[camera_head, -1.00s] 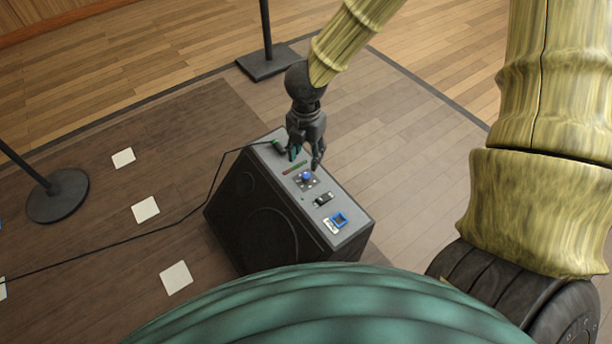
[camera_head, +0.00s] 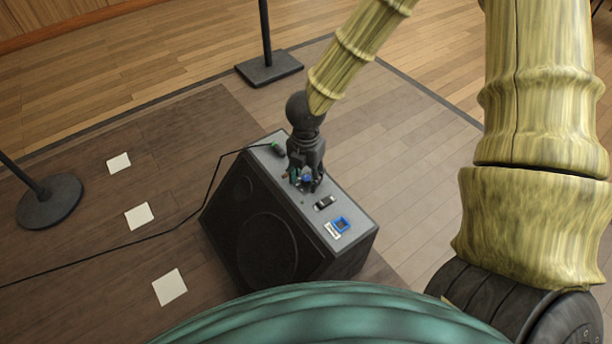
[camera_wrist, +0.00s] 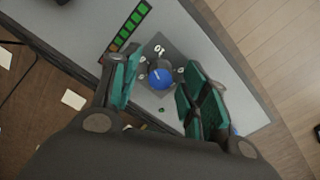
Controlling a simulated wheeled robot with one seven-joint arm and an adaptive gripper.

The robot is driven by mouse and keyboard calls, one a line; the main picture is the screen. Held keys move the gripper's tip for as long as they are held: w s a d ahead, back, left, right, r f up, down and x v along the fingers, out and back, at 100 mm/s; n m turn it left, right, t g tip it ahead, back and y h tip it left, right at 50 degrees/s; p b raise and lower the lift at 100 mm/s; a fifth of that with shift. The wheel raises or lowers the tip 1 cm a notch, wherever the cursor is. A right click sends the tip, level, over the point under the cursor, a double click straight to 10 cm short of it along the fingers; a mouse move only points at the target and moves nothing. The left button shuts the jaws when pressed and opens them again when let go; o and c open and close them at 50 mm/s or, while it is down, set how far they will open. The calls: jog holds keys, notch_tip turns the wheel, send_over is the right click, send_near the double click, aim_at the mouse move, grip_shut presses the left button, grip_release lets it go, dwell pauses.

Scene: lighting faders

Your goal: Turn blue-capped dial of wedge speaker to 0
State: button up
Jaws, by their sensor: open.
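The wedge speaker (camera_head: 262,232) is a black box with a grey sloped control panel on top. Its blue-capped dial (camera_head: 308,179) is partly hidden by my gripper in the head view. In the wrist view, the blue cap (camera_wrist: 160,78) with a white pointer line sits on a dark grey plate with several white marks around it. My gripper (camera_head: 306,184) is at the panel, over the dial. In the wrist view, its teal-padded fingers (camera_wrist: 160,92) are open, one on each side of the dial, with a gap visible to both.
A rocker switch (camera_head: 325,202) and a blue-framed part (camera_head: 341,224) are nearer. A green level strip (camera_wrist: 132,27) lies beside the dial. Stand bases (camera_head: 269,68) and white floor squares (camera_head: 170,287) surround the speaker.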

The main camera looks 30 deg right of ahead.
grip_shut()
jog(key=shift+r+n+p, duration=0.15)
jog(key=shift+n+p, duration=0.15)
jog(key=shift+p, duration=0.25)
